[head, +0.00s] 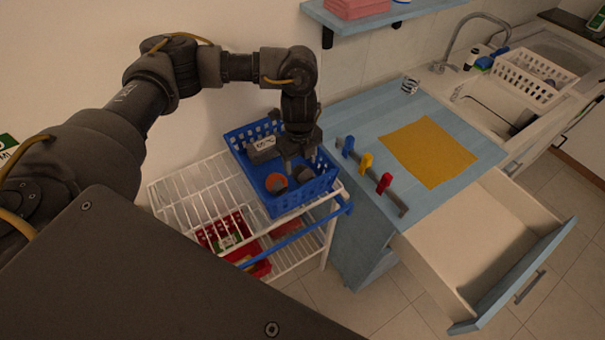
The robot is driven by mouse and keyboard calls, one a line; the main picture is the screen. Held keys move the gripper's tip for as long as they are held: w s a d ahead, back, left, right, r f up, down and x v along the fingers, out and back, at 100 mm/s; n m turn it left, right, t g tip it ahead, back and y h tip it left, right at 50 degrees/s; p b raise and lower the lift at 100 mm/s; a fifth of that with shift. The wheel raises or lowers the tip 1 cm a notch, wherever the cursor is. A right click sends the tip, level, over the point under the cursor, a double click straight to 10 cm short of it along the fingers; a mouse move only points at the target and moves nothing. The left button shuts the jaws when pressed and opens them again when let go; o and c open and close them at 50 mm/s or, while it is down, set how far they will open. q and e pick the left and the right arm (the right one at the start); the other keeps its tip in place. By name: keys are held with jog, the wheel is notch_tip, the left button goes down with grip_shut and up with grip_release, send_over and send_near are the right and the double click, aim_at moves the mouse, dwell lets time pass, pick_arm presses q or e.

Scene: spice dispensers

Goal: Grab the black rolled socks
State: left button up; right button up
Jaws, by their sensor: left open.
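The blue basket (240,172) stands on top of a white wire rack. A small dark rounded bundle (305,174) lies in its right part; it may be the black rolled socks, but it is too small to be sure. My left gripper (297,163) points down into the basket, open, just above or beside this bundle. The wrist and fingers hide part of the basket floor. I cannot tell whether the fingers touch anything. My right gripper is not in view.
The basket also holds an orange-rimmed round item (276,183) and a dark grey labelled item (263,147). To the right, a blue counter (365,122) carries a yellow cloth (428,152) and a rail with coloured pegs (367,163). An open drawer (478,240) juts out below.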

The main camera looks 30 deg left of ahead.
aim_at(306, 172)
pick_arm(q)
jog(key=f, duration=0.1)
jog(key=w+f, duration=0.1)
jog(key=shift+w+d+f, duration=0.15)
jog(key=shift+w+f, duration=0.05)
jog(key=shift+f, duration=0.1)
jog(key=shift+w+f, duration=0.5)
jog(key=shift+w, duration=0.15)
jog(key=shift+w+f, duration=0.15)
jog(key=shift+f, duration=0.15)
jog(key=shift+s+d+f+p, duration=0.15)
jog(key=shift+s+f+p, duration=0.25)
jog(key=shift+p, duration=0.3)
notch_tip(306, 172, down, 3)
jog(key=shift+s+d+f+p, duration=0.1)
jog(key=shift+d+p, duration=0.05)
jog(key=shift+p, duration=0.4)
jog(key=shift+f, duration=0.2)
jog(key=shift+c, duration=0.9)
jog(key=c, duration=0.5)
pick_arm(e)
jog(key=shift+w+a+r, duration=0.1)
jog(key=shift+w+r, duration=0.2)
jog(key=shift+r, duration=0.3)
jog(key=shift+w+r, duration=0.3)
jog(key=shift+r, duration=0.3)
